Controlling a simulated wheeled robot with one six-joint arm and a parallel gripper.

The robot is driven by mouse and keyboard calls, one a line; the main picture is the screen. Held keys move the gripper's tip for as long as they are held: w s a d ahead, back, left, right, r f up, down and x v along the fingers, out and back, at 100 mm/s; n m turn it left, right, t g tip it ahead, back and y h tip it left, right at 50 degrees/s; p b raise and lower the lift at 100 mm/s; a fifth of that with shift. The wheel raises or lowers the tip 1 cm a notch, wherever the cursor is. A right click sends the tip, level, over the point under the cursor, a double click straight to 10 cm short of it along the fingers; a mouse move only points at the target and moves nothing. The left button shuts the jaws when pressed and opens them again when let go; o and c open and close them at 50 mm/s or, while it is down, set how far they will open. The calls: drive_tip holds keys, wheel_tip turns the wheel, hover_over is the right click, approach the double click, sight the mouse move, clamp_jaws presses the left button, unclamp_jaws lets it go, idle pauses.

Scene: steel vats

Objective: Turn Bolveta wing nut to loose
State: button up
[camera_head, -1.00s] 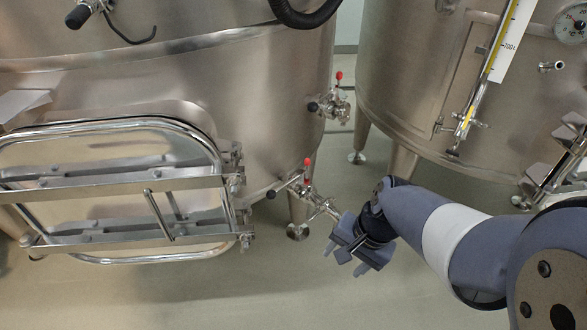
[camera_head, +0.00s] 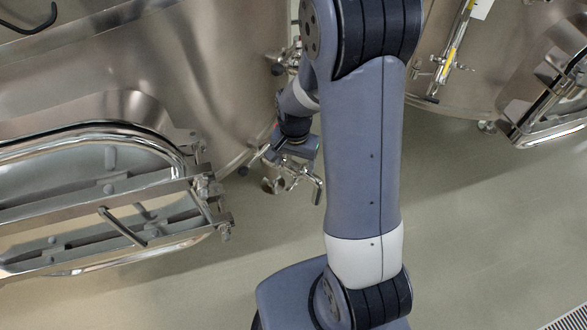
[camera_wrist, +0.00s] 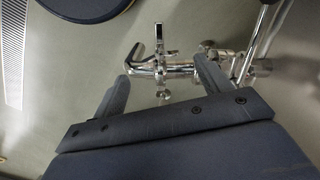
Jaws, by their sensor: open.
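A polished pipe fitting (camera_wrist: 180,67) with an elbow end crosses between the fingers of my gripper (camera_wrist: 160,69) in the wrist view. A clamp (camera_wrist: 158,50) sits across the pipe, with a small winged metal piece (camera_wrist: 163,95) at its lower end that looks like the wing nut. My gripper is open, its fingers on either side of the clamp; I cannot tell whether either touches it. In the head view the same fitting (camera_head: 290,175) hangs below my gripper (camera_head: 285,158) at the vat's lower edge. My gripper hides part of it, and the wing nut cannot be made out there.
A steel vat (camera_head: 215,75) fills the upper left, with a framed hatch door (camera_head: 100,215) jutting out left of the fitting. A second vat (camera_head: 465,85) with a sight glass stands at the right. Open floor (camera_head: 480,220) lies below and to the right.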

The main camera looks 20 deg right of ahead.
sight(295, 174)
drive_tip(key=shift+f, duration=2.35)
drive_tip(key=shift+c, duration=0.3)
drive_tip(key=c, duration=0.9)
